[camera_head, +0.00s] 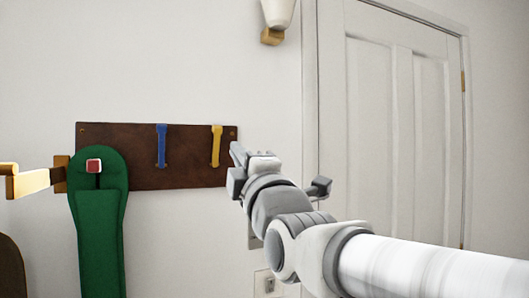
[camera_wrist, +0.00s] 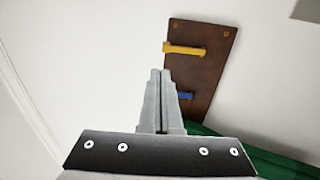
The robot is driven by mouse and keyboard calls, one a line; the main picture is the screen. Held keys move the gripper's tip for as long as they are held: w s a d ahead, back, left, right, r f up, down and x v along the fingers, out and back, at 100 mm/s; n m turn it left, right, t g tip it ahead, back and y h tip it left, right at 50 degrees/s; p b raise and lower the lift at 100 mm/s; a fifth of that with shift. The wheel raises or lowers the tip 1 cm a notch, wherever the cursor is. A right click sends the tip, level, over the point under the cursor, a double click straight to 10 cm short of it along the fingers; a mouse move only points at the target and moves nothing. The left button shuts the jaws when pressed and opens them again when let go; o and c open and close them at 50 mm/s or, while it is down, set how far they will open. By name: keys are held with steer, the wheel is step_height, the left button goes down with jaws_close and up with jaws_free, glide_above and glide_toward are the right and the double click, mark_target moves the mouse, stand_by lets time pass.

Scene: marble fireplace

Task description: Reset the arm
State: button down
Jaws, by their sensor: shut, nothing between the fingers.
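My gripper (camera_head: 235,170) is at the end of my arm, which reaches in from the lower right in the head view. Its fingers are shut with nothing between them, as the wrist view shows (camera_wrist: 159,75). The gripper is in front of the right end of a dark brown wall board (camera_head: 188,177). In the wrist view the board (camera_wrist: 213,70) is beyond the fingertips, up and to the right. I cannot tell whether the gripper touches the board.
The board carries a blue hook (camera_head: 161,146) and a yellow hook (camera_head: 215,146). A green hanging item (camera_head: 100,240) with a red square is at the left, beside a gold bracket (camera_head: 30,182). A white door (camera_head: 390,120) stands right. A wall lamp (camera_head: 277,14) is above.

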steer(key=s+d+f+m+g+h+p, duration=0.1)
steer(key=s+d+f+m+g+h, duration=0.15)
steer(key=d+f+m, duration=0.5)
steer(key=s+d+f+m+g+h, duration=0.1)
steer(key=d+f+m+g+h, duration=0.25)
steer(key=f, duration=0.65)
steer(key=s+d+f+m+g+h, duration=0.2)
steer(key=s+d+f+m+g, duration=0.2)
steer(key=s+f+m, duration=0.2)
steer(key=s+d+f+m+g+h+p, duration=0.1)
steer(key=s+d+f+m+g, duration=0.3)
steer(key=s+f, duration=0.6)
steer(key=shift+s+d+f+m+g+h, duration=0.45)
steer(key=shift+d+m, duration=0.35)
steer(key=shift+m, duration=0.3)
